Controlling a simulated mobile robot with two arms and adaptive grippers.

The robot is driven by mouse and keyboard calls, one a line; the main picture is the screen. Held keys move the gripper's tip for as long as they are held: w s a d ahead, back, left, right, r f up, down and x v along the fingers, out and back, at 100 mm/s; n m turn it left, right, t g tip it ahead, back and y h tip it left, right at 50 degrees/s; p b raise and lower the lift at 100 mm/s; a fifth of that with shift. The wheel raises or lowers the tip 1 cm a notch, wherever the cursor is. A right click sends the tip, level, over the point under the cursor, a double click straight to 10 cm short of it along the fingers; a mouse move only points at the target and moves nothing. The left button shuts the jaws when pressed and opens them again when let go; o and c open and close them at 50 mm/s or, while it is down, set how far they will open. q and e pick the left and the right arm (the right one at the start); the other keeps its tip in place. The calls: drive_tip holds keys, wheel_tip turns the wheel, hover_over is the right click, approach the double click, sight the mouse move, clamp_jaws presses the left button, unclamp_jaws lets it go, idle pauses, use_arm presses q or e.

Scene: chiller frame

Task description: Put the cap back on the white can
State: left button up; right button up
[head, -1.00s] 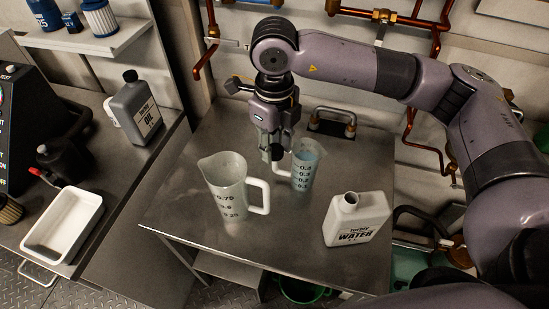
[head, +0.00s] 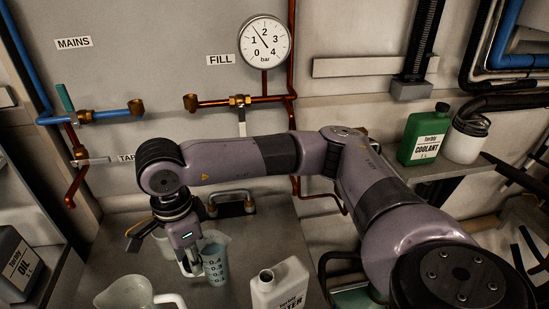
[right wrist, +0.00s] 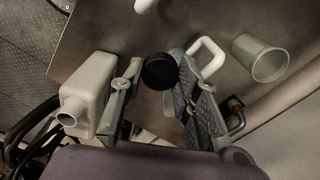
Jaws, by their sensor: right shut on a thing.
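The white can (head: 282,287), labelled water, stands upright on the metal table, its neck (head: 265,275) open and bare. It also shows at the left of the right wrist view (right wrist: 91,88), its open mouth facing the camera. My right gripper (head: 190,268) is left of the can, close beside the small measuring jug (head: 215,262). In the right wrist view my right gripper (right wrist: 159,72) is shut on a round black cap (right wrist: 160,71), held between its fingertips apart from the can. The cap is not clear in the head view. My left gripper is not in view.
The small jug's white handle (right wrist: 210,50) is close to one finger. A larger jug (head: 125,293) stands at the front left. A pale cup (right wrist: 262,60) is behind the gripper. Table surface between small jug and can is clear.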

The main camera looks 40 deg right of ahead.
drive_tip(key=n, duration=0.1)
drive_tip(key=s+n, duration=0.1)
drive_tip(key=n, duration=0.1)
drive_tip(key=d+n, duration=0.1)
drive_tip(key=n, duration=0.1)
drive_tip(key=shift+s+f, duration=0.2)
drive_tip(key=shift+f, duration=0.15)
drive_tip(key=s+d+n, duration=0.1)
drive_tip(key=n, duration=0.4)
drive_tip(key=s+f+n, duration=0.1)
drive_tip(key=n, duration=0.3)
drive_tip(key=s+d+n, duration=0.1)
drive_tip(key=s+n, duration=0.1)
drive_tip(key=n, duration=0.3)
drive_tip(key=shift+s+d+f+n, duration=0.1)
drive_tip(key=shift+d+f+n, duration=0.1)
drive_tip(key=shift+d+n, duration=0.1)
